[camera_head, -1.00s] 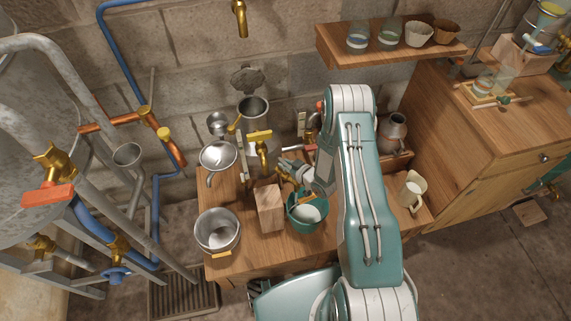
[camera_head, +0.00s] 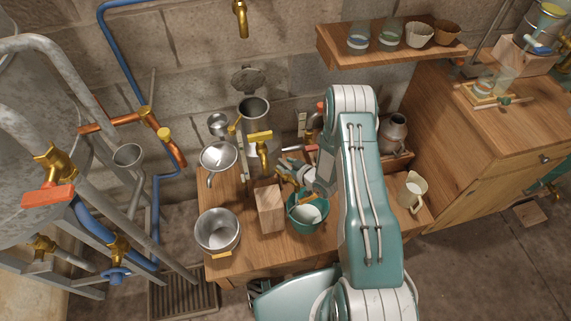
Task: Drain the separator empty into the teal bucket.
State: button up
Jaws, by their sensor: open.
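The teal bucket (camera_head: 297,226) stands on the wooden bench beside a wooden block, with a pale round area showing inside it. The separator appears to be the upright steel vessel (camera_head: 254,111) behind it, with a yellow-handled brass tap (camera_head: 262,150) low on its front. Another brass fitting (camera_head: 286,178) shows just above and left of the bucket. My gripper (camera_head: 298,178) is open, close to that fitting and over the bucket's back rim. My arm hides part of this area, so I cannot tell whether the gripper touches anything. An orange lever-like piece (camera_head: 309,197) shows over the bucket.
The wooden block (camera_head: 270,210) stands left of the bucket. A steel pot (camera_head: 217,232) is at the bench's front left, with a spouted steel bowl (camera_head: 218,157) behind. A cream jug (camera_head: 411,192) and a milk can (camera_head: 394,132) are to the right. A shelf (camera_head: 390,58) hangs above.

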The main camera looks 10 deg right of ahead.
jog(key=v, duration=1.1)
jog(key=shift+s+d+r, duration=0.15)
jog(key=shift+s, duration=0.15)
jog(key=shift+w, duration=0.1)
jog(key=w+d+r+g+h, duration=0.1)
jog(key=w+d+r+h, duration=0.15)
jog(key=r, duration=0.35)
jog(key=w+d+r+h, duration=0.1)
jog(key=w+r+h, duration=0.15)
jog(key=r, duration=0.35)
notch_tip(320, 180, up, 14)
jog(key=s+m+g+h, duration=0.1)
jog(key=s+m+h, duration=0.1)
jog(key=h, duration=0.1)
jog(key=s+a+r+m+g, duration=0.1)
jog(key=s+a+r, duration=0.2)
jog(key=s+r, duration=0.2)
jog(key=s+a+r+m+g, duration=0.1)
jog(key=s+a+r, duration=0.2)
jog(key=s, duration=0.8)
jog(key=s+a+r+m+g+y, duration=0.1)
jog(key=s+a+r+m+g, duration=0.1)
jog(key=s+r, duration=0.5)
jog(key=shift+s+a+r, duration=0.15)
jog(key=shift+s+a, duration=0.45)
jog(key=shift+s, duration=0.35)
